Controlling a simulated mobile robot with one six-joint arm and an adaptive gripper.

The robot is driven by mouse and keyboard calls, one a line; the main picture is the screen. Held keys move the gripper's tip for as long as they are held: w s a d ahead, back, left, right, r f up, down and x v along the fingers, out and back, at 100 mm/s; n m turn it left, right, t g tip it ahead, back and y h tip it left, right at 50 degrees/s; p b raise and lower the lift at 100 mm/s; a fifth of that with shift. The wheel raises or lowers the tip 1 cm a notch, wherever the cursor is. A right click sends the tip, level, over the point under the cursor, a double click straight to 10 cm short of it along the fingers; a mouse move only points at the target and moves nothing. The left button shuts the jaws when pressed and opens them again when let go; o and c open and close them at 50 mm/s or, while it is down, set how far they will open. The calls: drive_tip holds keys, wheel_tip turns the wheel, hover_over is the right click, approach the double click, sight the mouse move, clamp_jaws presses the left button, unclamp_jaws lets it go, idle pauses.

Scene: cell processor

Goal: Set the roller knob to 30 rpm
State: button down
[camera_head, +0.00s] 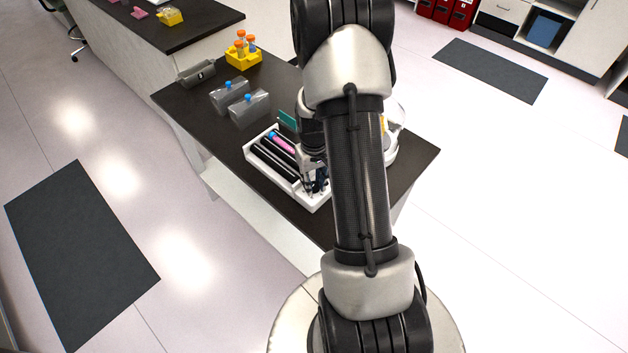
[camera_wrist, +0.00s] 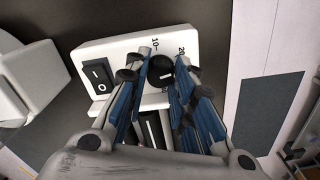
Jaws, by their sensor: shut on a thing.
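The roller device (camera_head: 256,168) is a white tray with black rollers on the dark table, partly hidden by my arm in the head view. In the wrist view its white control panel (camera_wrist: 130,47) carries the round black roller knob (camera_wrist: 160,72). The marks 10 and 20 show beside the knob; a 30 mark is not visible. A light line on the knob's face is small, and its exact setting cannot be read. My gripper (camera_wrist: 162,78) has its two blue-padded fingers on either side of the knob, shut on it. It also shows over the near end of the roller in the head view (camera_head: 315,185).
A black rocker switch (camera_wrist: 98,77) sits on the panel left of the knob. A tube with pink content (camera_head: 281,143) lies on the rollers. Two clear flasks with blue caps (camera_head: 250,107) and a yellow tube rack (camera_head: 243,55) stand farther back on the table.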

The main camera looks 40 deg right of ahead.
sight(314, 185)
drive_tip(key=shift+m, duration=0.8)
drive_tip(key=c, duration=1.3)
unclamp_jaws()
drive_tip(key=shift+c, duration=0.2)
drive_tip(key=shift+r, duration=0.55)
wheel_tip(314, 185, up, 7)
